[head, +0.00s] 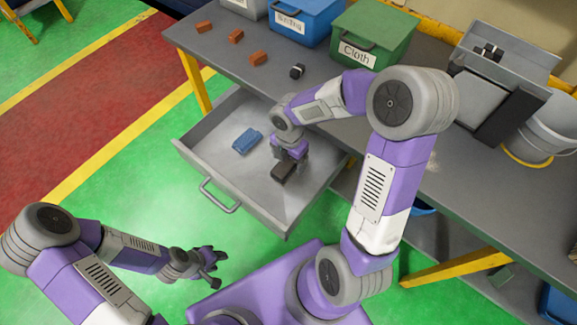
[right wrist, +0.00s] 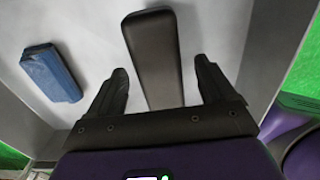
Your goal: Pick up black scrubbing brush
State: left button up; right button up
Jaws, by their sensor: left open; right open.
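The black scrubbing brush (head: 283,171) lies in the open grey drawer (head: 205,184). In the right wrist view the dark brush (right wrist: 155,58) lies lengthwise, its near end between the fingers. My right gripper (head: 290,160) is open and reaches down into the drawer over the brush. In the right wrist view the fingers (right wrist: 160,80) stand on either side of the brush, apart from it, and hold nothing. The brush's bristles are not visible. My left gripper (head: 217,262) is open and empty, out in front of the drawer.
The workbench (head: 230,70) above carries several orange blocks, a small black part (head: 297,71), a blue bin (head: 306,18) and a green "Cloth" bin (head: 372,38). The drawer walls surround my right gripper.

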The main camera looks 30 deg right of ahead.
aim_at(289, 161)
notch_tip(289, 161, down, 3)
jog(key=shift+f+b, duration=0.1)
jog(key=shift+b, duration=0.4)
pick_arm(q)
jog(key=shift+f, duration=0.8)
pick_arm(e)
jog(key=shift+c, duration=0.2)
jog(key=shift+r, duration=0.2)
jog(key=c, duration=1.1)
pick_arm(q)
notch_tip(289, 161, up, 5)
jog(key=p, duration=0.4)
jog(key=shift+f+p, duration=0.15)
jog(key=shift+p, duration=0.25)
pick_arm(e)
notch_tip(289, 161, up, 10)
